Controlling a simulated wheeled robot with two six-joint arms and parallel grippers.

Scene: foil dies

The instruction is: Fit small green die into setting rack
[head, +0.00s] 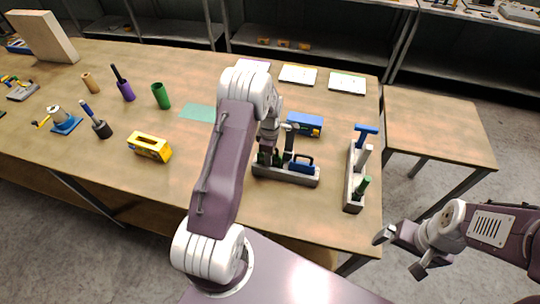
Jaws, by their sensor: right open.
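A low dark grey rack (285,176) stands near the front edge of the table, in the middle right of the head view. A small green piece (278,159), which looks like the small green die, shows at the rack's left part, and a blue piece (302,164) sits at its right part. My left gripper (267,157) points down at the rack's left part, right beside the green piece. My own arm hides part of this, so I cannot tell whether the fingers hold it. My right gripper (401,252) is open and empty, off the table's right side.
A second, long grey rack (353,188) to the right holds several upright pieces, one blue-topped and one green. A blue box (305,124) lies behind the first rack. A yellow box (149,147), a green cylinder (161,96) and a green mat (197,112) are to the left.

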